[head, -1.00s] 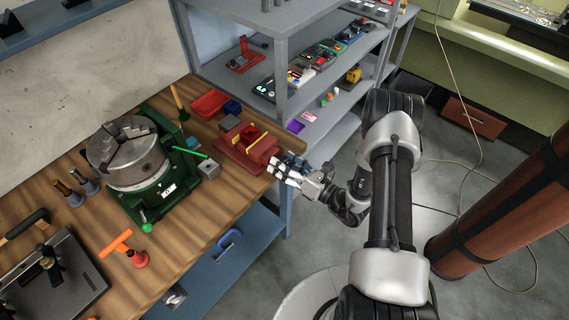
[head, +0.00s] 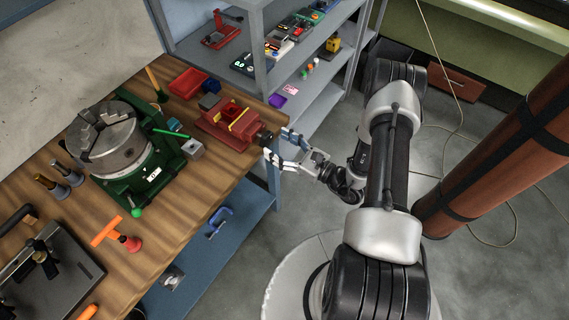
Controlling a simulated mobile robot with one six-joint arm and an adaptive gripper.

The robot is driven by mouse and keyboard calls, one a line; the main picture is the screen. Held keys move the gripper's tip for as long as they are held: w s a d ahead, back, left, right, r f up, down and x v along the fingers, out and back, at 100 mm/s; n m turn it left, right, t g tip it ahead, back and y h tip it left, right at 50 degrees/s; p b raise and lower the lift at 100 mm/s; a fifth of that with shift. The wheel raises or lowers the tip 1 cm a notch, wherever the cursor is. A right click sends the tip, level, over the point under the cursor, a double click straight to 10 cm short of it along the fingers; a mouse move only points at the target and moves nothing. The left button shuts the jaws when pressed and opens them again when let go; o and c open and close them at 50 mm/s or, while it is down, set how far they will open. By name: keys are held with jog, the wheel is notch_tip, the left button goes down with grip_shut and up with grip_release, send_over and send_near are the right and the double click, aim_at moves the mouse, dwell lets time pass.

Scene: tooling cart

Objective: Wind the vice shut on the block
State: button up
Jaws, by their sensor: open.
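The red vice (head: 213,130) sits on the workbench near its right edge, with yellow strips (head: 238,121) at its jaws. A small red piece (head: 231,109) shows at the jaws; I cannot tell whether it is the block. The vice's dark screw end (head: 264,137) points right, towards the bench edge. My gripper (head: 279,147) is open, just off the bench edge, its two fingers spread on either side of that screw end. I cannot tell whether they touch it. No handle bar is clear in this view.
A green-based chuck (head: 112,150) stands left of the vice, with a grey cube (head: 193,148) between them. Red and blue bins (head: 187,83) lie behind. A shelf rack (head: 258,75) stands behind right.

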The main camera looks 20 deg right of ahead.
jog(key=v, duration=1.3)
jog(key=s+a+r+n+g, duration=0.4)
jog(key=a+r+n+g, duration=0.2)
jog(key=r+n+g, duration=0.2)
jog(key=s+a+r+n+g+h, duration=0.1)
jog(key=s+a+r+n+g, duration=0.3)
jog(key=a+r+n+g, duration=0.3)
jog(key=shift+r+n+g, duration=0.4)
jog(key=shift+r+n, duration=2.1)
jog(key=shift+r, duration=0.05)
jog(key=shift+f, duration=0.1)
